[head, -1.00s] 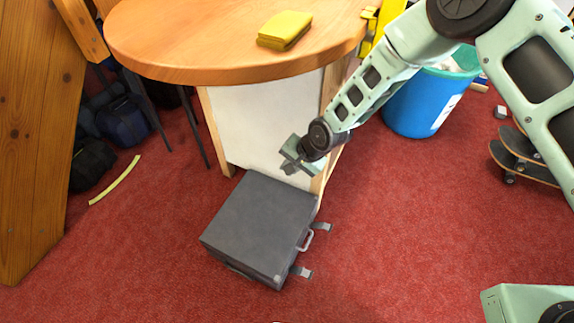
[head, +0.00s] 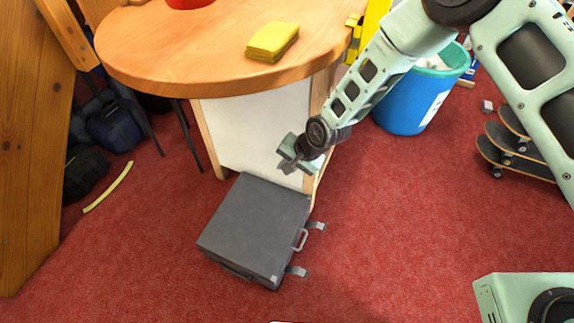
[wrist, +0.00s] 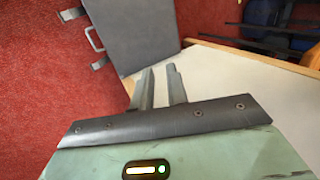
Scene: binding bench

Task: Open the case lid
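The dark grey case (head: 252,228) lies flat on the red carpet with its lid down. Its handle (head: 301,240) and two latches, (head: 317,226) and (head: 297,271), are on its right side, and the latches stick outward. My gripper (head: 287,169) is above the case's far right corner, apart from it, close to the white panel of the table. In the wrist view the case (wrist: 130,32) is at the top, beyond the fingertips. My gripper's two fingers (wrist: 160,72) show a narrow gap with nothing between them.
A round wooden table (head: 190,45) with a yellow folded cloth (head: 272,41) stands behind the case. A blue bin (head: 410,103) and stacked skateboards (head: 515,148) are to the right. A yellow strip (head: 108,187) lies on the left. The carpet right of the case is clear.

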